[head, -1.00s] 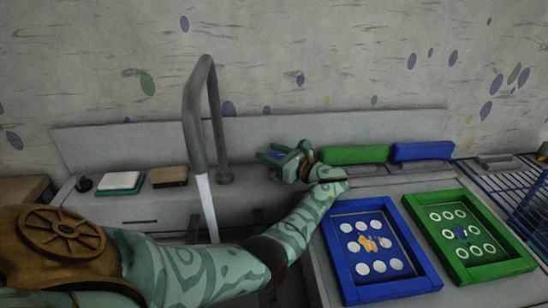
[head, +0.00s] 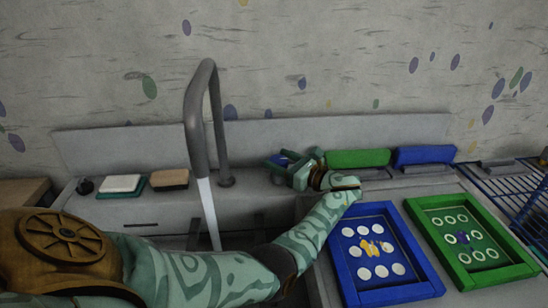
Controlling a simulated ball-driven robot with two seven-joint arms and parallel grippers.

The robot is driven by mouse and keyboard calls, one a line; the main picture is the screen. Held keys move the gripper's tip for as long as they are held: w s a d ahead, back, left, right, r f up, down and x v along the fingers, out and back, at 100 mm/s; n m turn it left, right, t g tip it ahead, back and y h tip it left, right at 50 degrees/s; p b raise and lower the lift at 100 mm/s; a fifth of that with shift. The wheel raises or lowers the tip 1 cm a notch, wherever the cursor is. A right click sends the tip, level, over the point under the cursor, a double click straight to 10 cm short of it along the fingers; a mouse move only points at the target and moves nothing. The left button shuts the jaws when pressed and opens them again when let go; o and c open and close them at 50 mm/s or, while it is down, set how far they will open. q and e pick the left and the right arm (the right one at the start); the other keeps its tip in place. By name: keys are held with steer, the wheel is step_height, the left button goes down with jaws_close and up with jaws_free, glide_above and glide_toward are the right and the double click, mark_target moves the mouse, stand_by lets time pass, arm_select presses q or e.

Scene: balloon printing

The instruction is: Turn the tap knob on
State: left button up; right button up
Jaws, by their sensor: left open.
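The grey gooseneck tap (head: 197,120) stands at the back of the sink counter. A pale straight streak (head: 208,212), looking like water, runs down from its spout. My left gripper (head: 280,160) is open behind the sink, to the right of the tap's base, pointing left and back. A small blue patch (head: 285,157) shows between its fingers; I cannot tell whether it is the knob or part of the gripper. A small dark round knob-like piece (head: 84,186) sits at the counter's far left. My left forearm hides much of the sink. My right gripper is not in view.
A white sponge (head: 120,183) and a brown one (head: 170,178) lie left of the tap. Green (head: 358,158) and blue (head: 424,155) blocks stand right of the gripper. Blue (head: 348,275) and green (head: 465,276) framed screens lie front right. A blue wire rack (head: 510,188) stands far right.

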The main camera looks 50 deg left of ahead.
arm_select(q)
steer(key=d, duration=0.4)
steer(key=w+d+b, duration=0.1)
steer(key=d, duration=0.7)
steer(key=shift+w+d+f+b, duration=0.1)
steer(key=shift+w+d+b, duration=0.05)
steer(key=shift+w+b, duration=0.2)
steer(key=shift+d, duration=0.6)
